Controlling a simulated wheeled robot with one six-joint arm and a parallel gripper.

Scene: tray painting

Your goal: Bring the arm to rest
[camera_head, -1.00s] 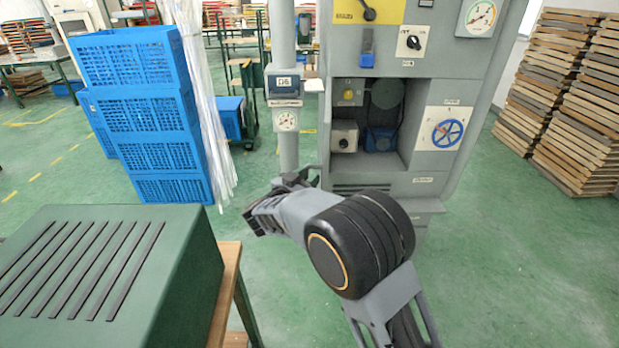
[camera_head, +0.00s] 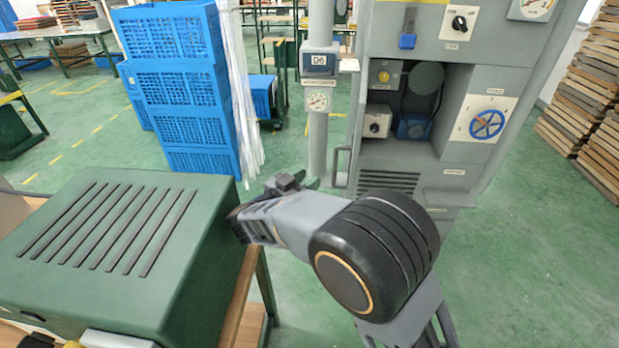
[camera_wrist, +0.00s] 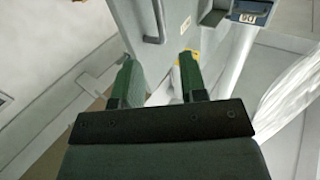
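My arm reaches up and left from the lower right in the head view, with its large black round joint nearest the camera. My gripper is mostly hidden behind the arm there. In the wrist view, the two dark green fingers of my gripper (camera_wrist: 158,72) stand well apart with nothing between them, so it is open and empty. The grey machine cabinet (camera_head: 455,95) stands beyond the arm. In the head view, the arm's left end overlaps the right edge of the green slotted box (camera_head: 205,225); I cannot tell whether they touch.
The green box sits on a wooden-topped stand (camera_head: 242,290) at the left. Stacked blue crates (camera_head: 185,95) stand behind it. A grey post with a gauge (camera_head: 318,100) stands left of the cabinet. Stacked wooden boards (camera_head: 585,105) are at the far right. Green floor (camera_head: 540,260) is clear at the right.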

